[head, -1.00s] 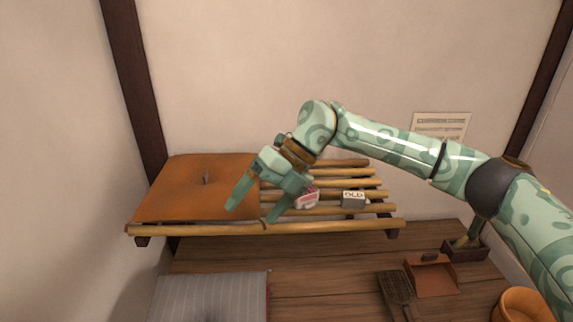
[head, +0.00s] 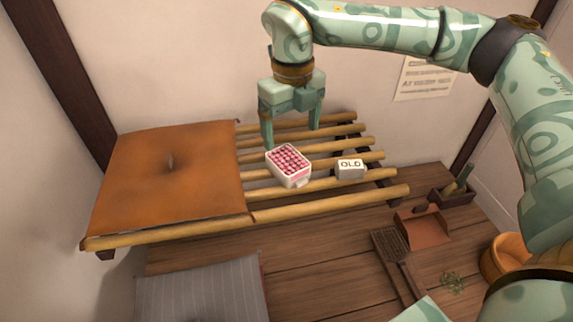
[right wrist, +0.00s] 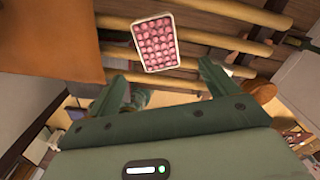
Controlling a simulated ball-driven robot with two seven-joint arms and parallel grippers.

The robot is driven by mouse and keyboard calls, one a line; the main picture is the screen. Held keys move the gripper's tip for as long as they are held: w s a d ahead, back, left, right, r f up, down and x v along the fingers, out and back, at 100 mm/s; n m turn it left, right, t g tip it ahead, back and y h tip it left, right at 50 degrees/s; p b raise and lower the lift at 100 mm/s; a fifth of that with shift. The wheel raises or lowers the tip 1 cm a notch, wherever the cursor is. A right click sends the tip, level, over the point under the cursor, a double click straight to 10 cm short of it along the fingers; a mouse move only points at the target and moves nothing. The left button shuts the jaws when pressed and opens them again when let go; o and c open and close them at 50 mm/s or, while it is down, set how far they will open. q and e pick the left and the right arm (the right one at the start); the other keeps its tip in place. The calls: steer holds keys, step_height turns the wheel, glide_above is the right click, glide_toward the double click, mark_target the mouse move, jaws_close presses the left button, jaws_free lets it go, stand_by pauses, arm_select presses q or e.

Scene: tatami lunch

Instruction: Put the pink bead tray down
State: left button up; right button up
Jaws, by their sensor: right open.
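The pink bead tray (head: 289,166) is a small white tray filled with pink beads. It rests on the slats of the bamboo rack (head: 330,187), to the right of the orange cushion. My right gripper (head: 292,145) is open and empty, pointing down just above and behind the tray. In the right wrist view the tray (right wrist: 155,42) shows beyond the open fingers (right wrist: 166,75), apart from them. My left gripper is not in view.
A grey block marked OLD (head: 350,170) sits on the slats right of the tray. The orange cushion (head: 165,175) covers the rack's left part.

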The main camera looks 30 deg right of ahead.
mark_target(288, 159)
step_height(288, 159, down, 4)
steer(key=shift+f, duration=0.1)
steer(key=f, duration=0.3)
steer(key=w+f+b, duration=0.1)
steer(key=f, duration=0.1)
steer(key=shift+a, duration=0.15)
steer(key=c, duration=1.1)
steer(key=shift+r, duration=0.1)
